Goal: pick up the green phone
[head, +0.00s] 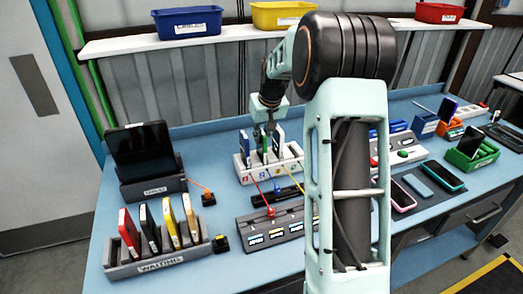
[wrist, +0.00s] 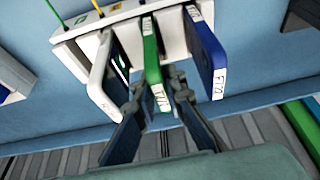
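The green phone (wrist: 152,62) stands in a slot of a white rack (wrist: 70,47) in the wrist view, between a white phone (wrist: 101,82) and a blue phone (wrist: 200,48). My gripper (wrist: 160,93) has one finger on each side of the green phone's labelled end, and both fingers appear to press on it. The phone's other end is still in the rack. In the head view my gripper (head: 264,130) is over the white rack (head: 243,172), and the green phone (head: 264,148) shows only partly below it.
A grey rack marked WAITING (head: 158,262) holds several phones at the front left. A dark tablet (head: 140,147) stands behind it. A grey hub (head: 272,228) lies in front of the white rack. Loose phones (head: 436,176) and a green holder (head: 472,153) are on the right.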

